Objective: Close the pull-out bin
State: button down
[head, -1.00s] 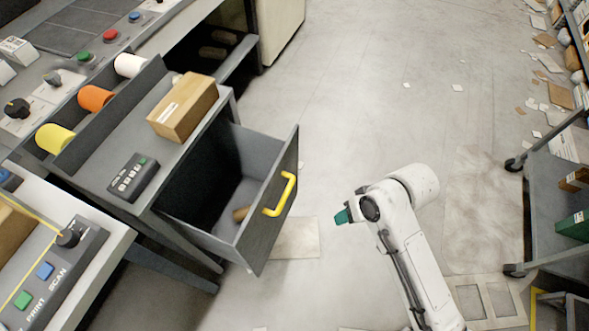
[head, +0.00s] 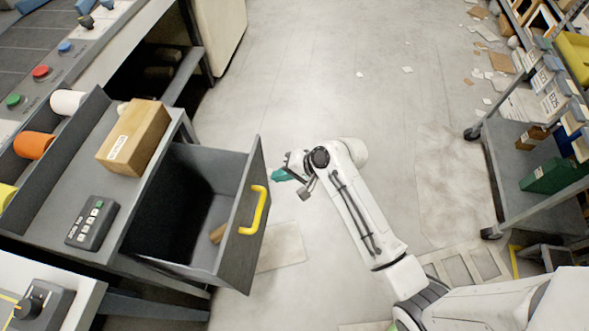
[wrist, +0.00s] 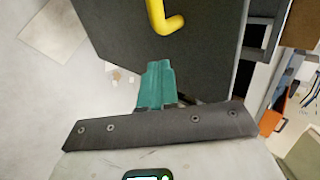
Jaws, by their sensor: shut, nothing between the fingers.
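The pull-out bin (head: 186,243) is a grey drawer standing well open from the bench, with a small brown item (head: 218,233) inside. Its dark front panel (head: 240,222) carries a yellow handle (head: 254,210). In the wrist view the panel (wrist: 205,50) fills the upper middle, with part of the yellow handle (wrist: 163,14) at the top. My gripper (head: 279,175) has teal fingers and is shut and empty. It is just right of the panel's far end in the head view, apparently apart from it. The teal fingers (wrist: 156,82) point toward the panel in the wrist view.
A cardboard box (head: 134,138) and a black keypad (head: 92,222) sit on the bench top above the bin. A wheeled rack cart (head: 530,165) stands at the right. The floor between is mostly clear, with scattered paper scraps.

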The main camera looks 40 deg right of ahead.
aim_at(255, 176)
jog(key=shift+w+a+f, duration=0.1)
jog(key=shift+w+a, duration=0.6)
jog(key=shift+w, duration=0.2)
jog(key=shift+w+a+f, duration=0.1)
jog(key=shift+w+a, duration=0.55)
jog(key=shift+w, duration=0.25)
jog(key=shift+w+a, duration=0.15)
jog(key=shift+w, duration=0.05)
jog(key=w+a+b, duration=0.2)
jog(key=w+a, duration=0.5)
jog(key=w, duration=0.2)
jog(key=w+a+b, duration=0.3)
jog(key=w+a, duration=0.3)
jog(key=w, duration=0.4)
jog(key=shift+a+r, duration=0.15)
jog(key=shift+a, duration=0.2)
jog(key=shift+r, duration=0.1)
